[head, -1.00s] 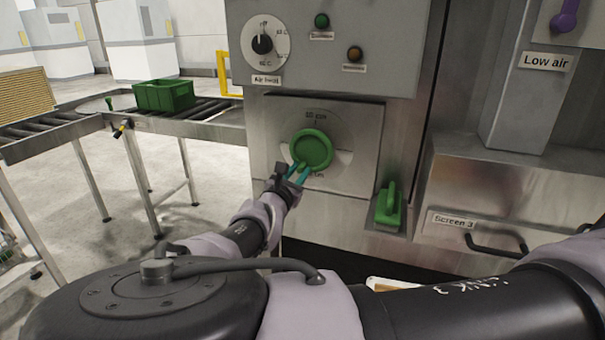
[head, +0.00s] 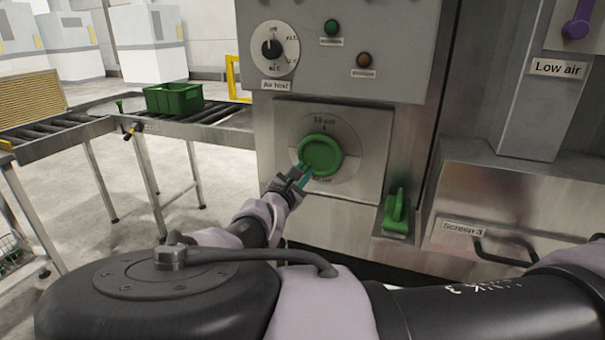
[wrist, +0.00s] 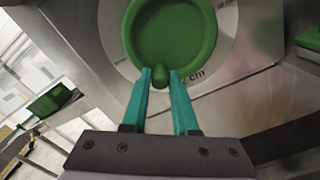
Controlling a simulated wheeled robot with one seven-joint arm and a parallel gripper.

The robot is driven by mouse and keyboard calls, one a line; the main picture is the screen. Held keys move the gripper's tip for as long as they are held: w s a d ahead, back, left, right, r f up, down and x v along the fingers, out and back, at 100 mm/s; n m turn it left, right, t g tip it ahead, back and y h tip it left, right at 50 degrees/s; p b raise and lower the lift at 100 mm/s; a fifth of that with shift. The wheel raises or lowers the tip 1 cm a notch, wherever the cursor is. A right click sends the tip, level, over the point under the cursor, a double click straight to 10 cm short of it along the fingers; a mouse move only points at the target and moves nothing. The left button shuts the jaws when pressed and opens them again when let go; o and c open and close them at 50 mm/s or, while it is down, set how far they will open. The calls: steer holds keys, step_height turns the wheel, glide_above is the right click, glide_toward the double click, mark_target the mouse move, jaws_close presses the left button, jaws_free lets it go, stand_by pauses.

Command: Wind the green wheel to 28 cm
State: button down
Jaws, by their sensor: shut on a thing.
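The green wheel (head: 320,155) sits on a round pale scale plate on the machine's front panel. It also shows in the wrist view (wrist: 172,35), with a small green knob (wrist: 160,75) at its lower rim. My gripper (head: 305,173) is at the wheel's lower left in the head view. In the wrist view its teal fingers (wrist: 160,78) are shut on that knob, one on each side. Scale print with "cm" shows above the wheel in the head view and below it in the wrist view; the numbers there are too small or partly hidden to read surely.
An air heat dial (head: 272,48) and two small buttons are above the wheel. A green lever (head: 397,212) is at its lower right, near the Screen 3 drawer (head: 480,200). A roller conveyor with a green crate (head: 173,98) stands at left.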

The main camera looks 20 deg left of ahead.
steer(key=shift+a, duration=0.15)
steer(key=c, duration=0.7)
jaws_free()
steer(key=shift+s, duration=0.1)
steer(key=s, duration=1)
steer(key=shift+s+a, duration=0.35)
